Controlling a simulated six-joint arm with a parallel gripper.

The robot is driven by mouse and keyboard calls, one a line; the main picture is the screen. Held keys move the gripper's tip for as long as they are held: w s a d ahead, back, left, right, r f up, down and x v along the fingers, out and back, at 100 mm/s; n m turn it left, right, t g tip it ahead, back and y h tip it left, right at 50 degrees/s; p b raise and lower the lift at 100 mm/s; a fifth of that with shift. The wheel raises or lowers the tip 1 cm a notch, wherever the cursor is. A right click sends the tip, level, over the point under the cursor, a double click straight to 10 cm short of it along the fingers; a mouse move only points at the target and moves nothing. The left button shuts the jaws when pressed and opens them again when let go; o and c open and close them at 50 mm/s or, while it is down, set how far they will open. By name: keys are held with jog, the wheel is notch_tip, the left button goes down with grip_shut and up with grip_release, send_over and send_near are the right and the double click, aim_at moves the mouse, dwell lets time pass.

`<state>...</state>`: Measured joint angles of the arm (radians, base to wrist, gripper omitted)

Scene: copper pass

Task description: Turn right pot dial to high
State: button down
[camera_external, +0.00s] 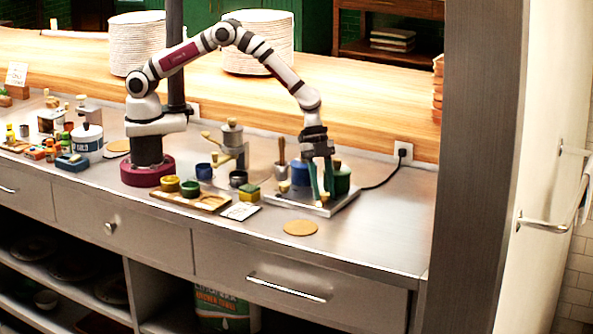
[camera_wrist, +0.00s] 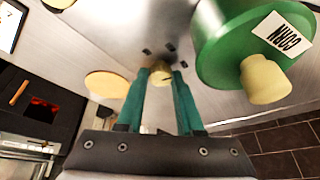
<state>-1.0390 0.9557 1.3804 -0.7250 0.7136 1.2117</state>
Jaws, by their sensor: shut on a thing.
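The right dial, a pale yellow knob (camera_wrist: 160,75), sits on the flat metal plate in the wrist view, with several dark marks on the plate around it. My gripper (camera_wrist: 160,78) has its two teal fingers shut on this knob, one on each side. In the external view my gripper (camera_external: 322,195) points down at the front right of the burner plate (camera_external: 312,210). The green pot (camera_external: 342,182) stands just behind it, and in the wrist view the green pot (camera_wrist: 222,50) has a "CORN" label and a pale knob on its lid. The dial's exact setting is unclear.
A blue pot (camera_external: 299,173) stands on the plate beside the green one. The left dial (camera_external: 284,187) is at the plate's left front. A round cork mat (camera_external: 300,228) lies in front. A cord (camera_external: 385,180) runs to a wall outlet. Counter to the right is clear.

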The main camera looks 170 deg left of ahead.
jog(key=shift+s+a+m+h, duration=0.1)
jog(key=shift+m+h, duration=0.5)
jog(key=shift+m, duration=1)
jog(key=shift+f, duration=0.1)
jog(key=c, duration=0.5)
grip_release()
jog(key=shift+c, duration=0.2)
jog(key=v, duration=1.6)
jog(key=shift+a, duration=0.1)
